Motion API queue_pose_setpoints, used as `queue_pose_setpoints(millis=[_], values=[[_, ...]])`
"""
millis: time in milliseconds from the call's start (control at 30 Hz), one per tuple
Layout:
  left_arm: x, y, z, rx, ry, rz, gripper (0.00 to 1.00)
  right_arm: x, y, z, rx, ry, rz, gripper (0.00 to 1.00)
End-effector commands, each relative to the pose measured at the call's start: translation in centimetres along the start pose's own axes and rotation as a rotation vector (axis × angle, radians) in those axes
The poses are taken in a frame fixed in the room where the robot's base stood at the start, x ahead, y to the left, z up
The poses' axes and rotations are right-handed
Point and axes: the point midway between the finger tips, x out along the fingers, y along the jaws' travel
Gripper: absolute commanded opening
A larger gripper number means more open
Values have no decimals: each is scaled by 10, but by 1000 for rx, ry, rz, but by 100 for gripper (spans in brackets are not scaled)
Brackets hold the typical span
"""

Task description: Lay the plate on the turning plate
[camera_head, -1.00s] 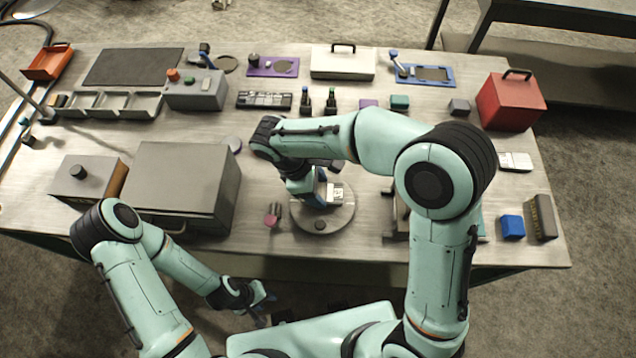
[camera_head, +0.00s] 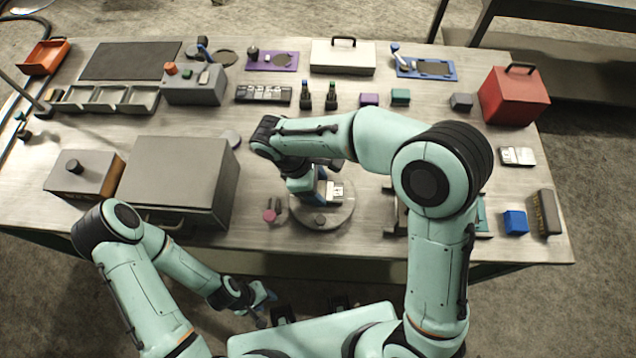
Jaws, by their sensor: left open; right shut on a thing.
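The turning plate (camera_head: 342,211) is a round grey disc near the front middle of the table. My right gripper (camera_head: 322,196) points down over it and is shut on the plate. A small pale piece with dark marks (camera_head: 336,190) shows beside the fingers; I take it to be the plate. The wrist hides part of it, and I cannot tell whether it touches the disc. A small dark round part (camera_head: 320,221) sits at the disc's front. My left gripper (camera_head: 264,302) is open and empty, low in front of the table edge.
A large grey box (camera_head: 180,180) stands left of the disc, with a small pinkish-red object (camera_head: 270,215) between. A blue block (camera_head: 515,222) and a dark block (camera_head: 545,213) lie at right. A red case (camera_head: 513,98) stands at back right.

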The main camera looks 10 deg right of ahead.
Motion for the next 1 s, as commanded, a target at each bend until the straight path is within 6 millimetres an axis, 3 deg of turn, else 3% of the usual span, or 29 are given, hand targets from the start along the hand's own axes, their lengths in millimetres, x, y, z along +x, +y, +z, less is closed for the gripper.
queue_pose_setpoints(millis=[333, 367, 433, 767, 867, 1000], values=[[4, -2, 2, -1, -3, -1, 43, 6, 0, -2, 1, 0, 1, 0], [4, -2, 2, -1, -2, -1, 43, 6, 0, -2, 1, 1, 2, 66], [3, -2, 1, -1, -2, -1, 43, 5, 0, -2, 1, 1, 2, 88], [3, -2, 1, -1, -2, -1, 43, 4, 0, -3, 0, 0, 0, 89], [1, -1, 1, 0, -1, 0, 43, -4, 1, -3, 0, 2, 2, 89], [-3, 2, -1, 1, 2, 1, 43, -31, 1, -3, 0, 4, 5, 89]])
